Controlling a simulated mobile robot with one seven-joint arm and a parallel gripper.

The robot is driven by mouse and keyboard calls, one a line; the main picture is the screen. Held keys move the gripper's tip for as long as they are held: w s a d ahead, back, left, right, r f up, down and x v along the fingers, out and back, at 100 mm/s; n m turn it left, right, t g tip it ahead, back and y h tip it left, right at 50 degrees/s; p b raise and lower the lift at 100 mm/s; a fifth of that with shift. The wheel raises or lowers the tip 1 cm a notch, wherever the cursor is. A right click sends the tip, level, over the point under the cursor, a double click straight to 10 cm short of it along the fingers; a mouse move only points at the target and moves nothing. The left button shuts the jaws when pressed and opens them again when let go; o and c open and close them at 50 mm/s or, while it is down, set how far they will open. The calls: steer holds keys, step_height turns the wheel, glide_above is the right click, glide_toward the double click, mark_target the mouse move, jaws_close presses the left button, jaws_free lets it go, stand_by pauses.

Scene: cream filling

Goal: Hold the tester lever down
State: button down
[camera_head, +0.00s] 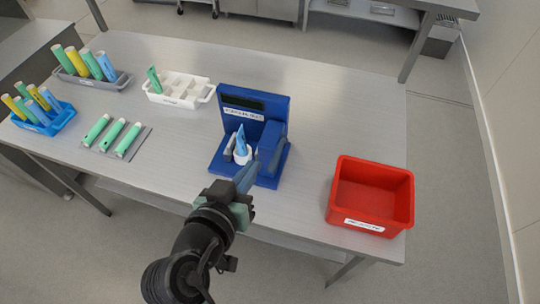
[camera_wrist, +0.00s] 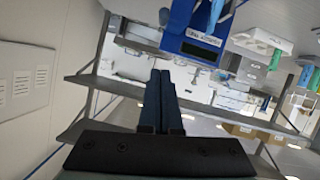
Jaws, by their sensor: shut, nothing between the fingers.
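The blue tester (camera_head: 254,105) stands on the table with a dark display and a white label on its upright back. A blue tube (camera_head: 240,138) stands in its white cup (camera_head: 242,156). A grey-blue bar on the tester's right side (camera_head: 279,157) looks like the lever; its exact position is hard to tell. My gripper (camera_head: 255,168) is at the tester's front edge, beside the bar, with its fingers shut and empty. Whether they touch the bar cannot be told. In the wrist view the shut fingers (camera_wrist: 160,76) point toward the tester (camera_wrist: 183,33).
A red bin (camera_head: 372,228) stands at the table's right front. A white tray (camera_head: 178,92), a grey rack (camera_head: 92,78), a blue rack (camera_head: 47,122) and a grey mat (camera_head: 105,150) with tubes lie to the left. The table between tester and bin is clear.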

steer(key=p, duration=0.3)
glide_above(270, 166)
step_height(270, 166, down, 3)
steer(key=f, duration=0.3)
steer(key=shift+w+a+f+p, duration=0.1)
steer(key=shift+w+f+p, duration=0.2)
steer(key=shift+w, duration=0.05)
steer(key=shift+s+f, duration=0.15)
steer(key=shift+f, duration=0.45)
steer(key=shift+f, duration=0.1)
steer(key=shift+s+f+b, duration=0.1)
steer(key=shift+f+b, duration=0.2)
steer(key=shift+b, duration=1.05)
